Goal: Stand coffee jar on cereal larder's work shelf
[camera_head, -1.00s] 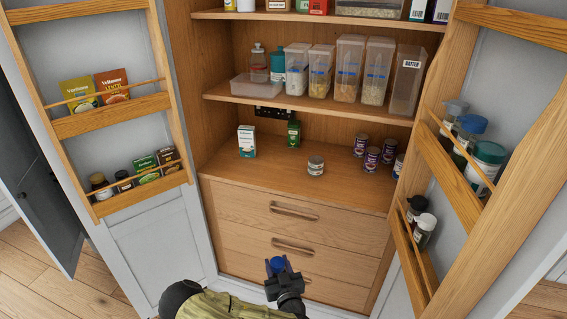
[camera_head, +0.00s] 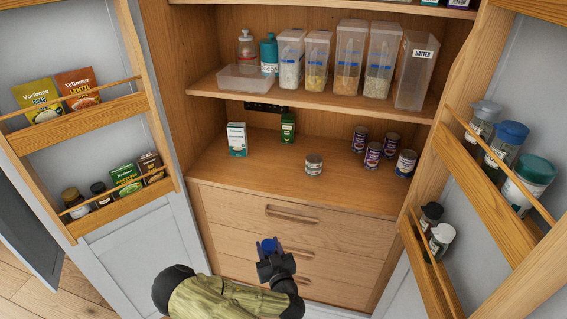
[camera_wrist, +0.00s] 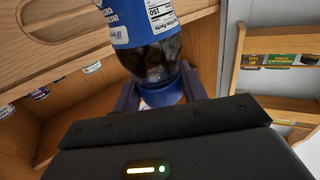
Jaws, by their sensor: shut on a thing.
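The coffee jar, dark inside with a blue lid and blue-and-white label, is held in my gripper (camera_head: 270,250). In the head view only its blue lid (camera_head: 269,244) shows clearly, in front of the drawers. In the wrist view my gripper (camera_wrist: 160,97) is shut around the blue lid end, and the jar's label (camera_wrist: 140,20) runs off the top edge. The jar's far end is hidden. The work shelf (camera_head: 262,172) is the wooden surface above the drawers; my gripper is in front of it and below its edge.
On the work shelf stand a white-green box (camera_head: 236,139), a dark green box (camera_head: 288,128), a small jar (camera_head: 314,164) and several cans (camera_head: 373,155). Bare wood lies left of the small jar. Containers fill the shelf above (camera_head: 305,98). Open doors with racks (camera_head: 110,116) flank both sides.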

